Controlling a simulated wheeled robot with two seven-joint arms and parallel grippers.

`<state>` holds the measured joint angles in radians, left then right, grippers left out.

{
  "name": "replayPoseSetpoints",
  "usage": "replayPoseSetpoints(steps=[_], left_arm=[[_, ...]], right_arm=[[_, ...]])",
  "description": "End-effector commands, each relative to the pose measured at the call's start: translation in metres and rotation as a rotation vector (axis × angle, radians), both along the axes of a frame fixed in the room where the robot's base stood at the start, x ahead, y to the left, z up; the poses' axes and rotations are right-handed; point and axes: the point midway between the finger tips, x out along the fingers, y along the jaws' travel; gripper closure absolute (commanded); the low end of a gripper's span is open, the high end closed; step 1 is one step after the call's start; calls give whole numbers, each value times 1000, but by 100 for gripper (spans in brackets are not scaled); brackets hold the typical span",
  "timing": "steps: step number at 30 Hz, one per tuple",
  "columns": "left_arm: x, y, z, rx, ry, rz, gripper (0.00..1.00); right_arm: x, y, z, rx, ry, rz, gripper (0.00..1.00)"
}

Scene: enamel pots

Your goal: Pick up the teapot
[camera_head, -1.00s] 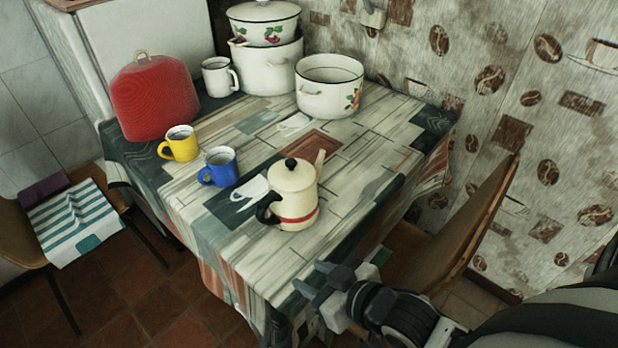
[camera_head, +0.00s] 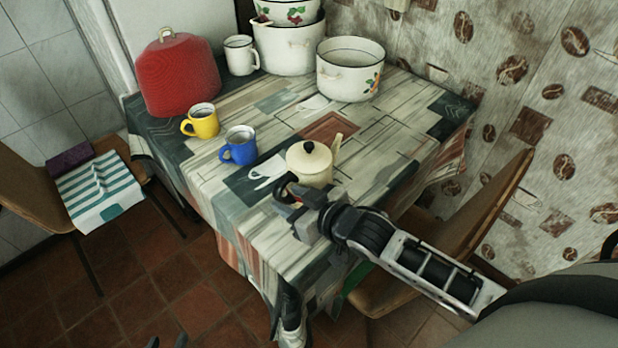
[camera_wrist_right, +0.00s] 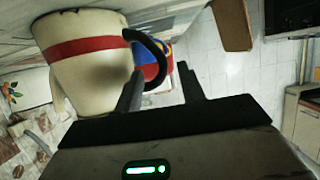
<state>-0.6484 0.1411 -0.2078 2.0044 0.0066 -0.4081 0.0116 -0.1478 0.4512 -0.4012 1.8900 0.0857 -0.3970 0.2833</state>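The cream teapot (camera_head: 311,165) with a red band and black lid knob stands upright on the table, spout up and to the right. My right gripper (camera_head: 284,203) is at its near left side, by the black handle, and hides part of its lower body. In the right wrist view the teapot (camera_wrist_right: 92,65) and its black handle (camera_wrist_right: 161,53) are close to the open fingers (camera_wrist_right: 160,78). The handle loop reaches into the gap between them; I cannot tell whether they touch. Only dark tips of my left gripper (camera_head: 166,342) show at the bottom edge.
A blue mug (camera_head: 240,147) and a yellow mug (camera_head: 203,122) stand left of the teapot. A red cozy-like object (camera_head: 178,78), white mug (camera_head: 240,55) and enamel pots (camera_head: 345,80) are at the back. A wooden chair (camera_head: 490,205) stands at the table's right side.

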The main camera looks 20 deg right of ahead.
Motion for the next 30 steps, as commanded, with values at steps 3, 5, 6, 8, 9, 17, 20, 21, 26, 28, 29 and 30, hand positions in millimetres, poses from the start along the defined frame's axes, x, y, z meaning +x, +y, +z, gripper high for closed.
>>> replayPoseSetpoints(steps=[3,5,6,8,9,17,20,21,26,28,29,30], left_arm=[[0,0,1,-1,0,1,64],[0,0,1,-1,1,1,64],[0,0,1,-1,1,1,64],[-1,0,0,0,2,1,64],[-1,0,-1,0,4,0,64],[-5,0,-5,2,16,0,64],[-6,0,-5,2,18,0,64],[-6,0,-6,2,19,0,64],[-6,0,-6,2,19,0,64],[-6,0,-6,2,19,0,64],[-6,0,-6,2,19,0,64],[-6,0,-6,2,19,-1,64]], right_arm=[[13,6,-8,1,0,-1,60],[20,10,-13,0,0,-1,60],[25,12,-16,0,-1,-1,60],[32,15,-20,0,0,-1,60],[35,16,-21,-1,-1,-1,60],[39,18,-23,-1,1,0,60],[39,18,-23,-1,1,0,74],[39,18,-23,-1,1,0,85],[38,18,-23,0,1,0,100],[38,18,-23,0,1,0,100],[38,18,-23,0,1,0,100],[38,18,-24,1,2,-1,100]])
